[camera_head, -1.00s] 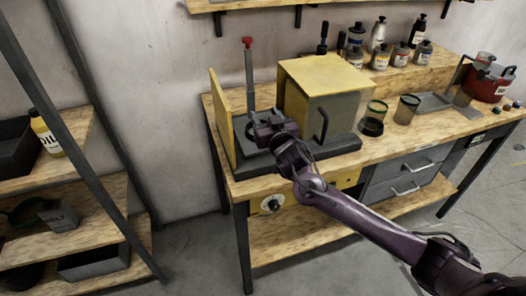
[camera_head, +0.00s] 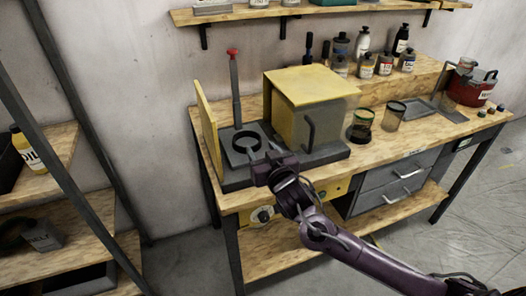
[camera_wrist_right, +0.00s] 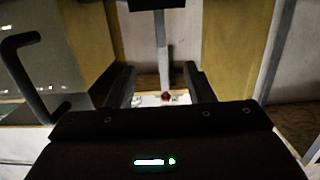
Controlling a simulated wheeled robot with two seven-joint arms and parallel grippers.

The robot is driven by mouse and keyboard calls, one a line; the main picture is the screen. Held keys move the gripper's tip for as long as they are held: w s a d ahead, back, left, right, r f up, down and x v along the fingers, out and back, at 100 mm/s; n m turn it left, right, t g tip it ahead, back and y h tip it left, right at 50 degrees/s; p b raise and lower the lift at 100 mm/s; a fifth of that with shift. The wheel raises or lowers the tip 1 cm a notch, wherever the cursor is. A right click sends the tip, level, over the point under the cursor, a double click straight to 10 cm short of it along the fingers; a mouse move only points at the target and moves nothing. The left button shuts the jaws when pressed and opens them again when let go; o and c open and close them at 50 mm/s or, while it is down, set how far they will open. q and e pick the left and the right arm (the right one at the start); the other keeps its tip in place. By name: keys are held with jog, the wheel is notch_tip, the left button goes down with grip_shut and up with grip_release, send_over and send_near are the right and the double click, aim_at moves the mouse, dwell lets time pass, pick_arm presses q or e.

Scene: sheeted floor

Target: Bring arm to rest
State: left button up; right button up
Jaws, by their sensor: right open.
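My right gripper (camera_head: 262,160) is open and empty at the front edge of the machine's dark base (camera_head: 232,178), in front of the black ring (camera_head: 246,141). My right arm (camera_head: 335,240) comes in from the lower right. In the right wrist view its two dark fingers (camera_wrist_right: 160,85) stand apart, with the machine's post and a small red spot seen between them. My left gripper is not in view.
The machine has a yellow and grey box (camera_head: 313,100) with a black handle, a yellow side panel (camera_head: 208,120) and a red-topped post (camera_head: 235,85). Jars (camera_head: 362,125), bottles and a red pot (camera_head: 470,88) stand right on the wooden bench (camera_head: 400,143). A shelf rack (camera_head: 60,210) stands left.

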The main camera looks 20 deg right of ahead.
jog(key=s+a+f+g, duration=0.4)
jog(key=s+f+g, duration=0.4)
jog(key=s, duration=0.5)
jog(key=s+d+f+n+g, duration=0.1)
jog(key=s+d+f+g, duration=0.15)
jog(key=s, duration=0.55)
jog(key=s+d+f+n+g, duration=0.1)
jog(key=s+f+g, duration=0.15)
jog(key=s, duration=0.65)
notch_tip(320, 180, down, 27)
jog(key=g, duration=0.1)
jog(key=s+d+f+g, duration=0.1)
jog(key=s+d+f, duration=0.2)
jog(key=s+f, duration=1.7)
jog(key=shift+s+d+f+g, duration=0.2)
jog(key=shift+s+f+g, duration=0.2)
jog(key=shift+f, duration=0.1)
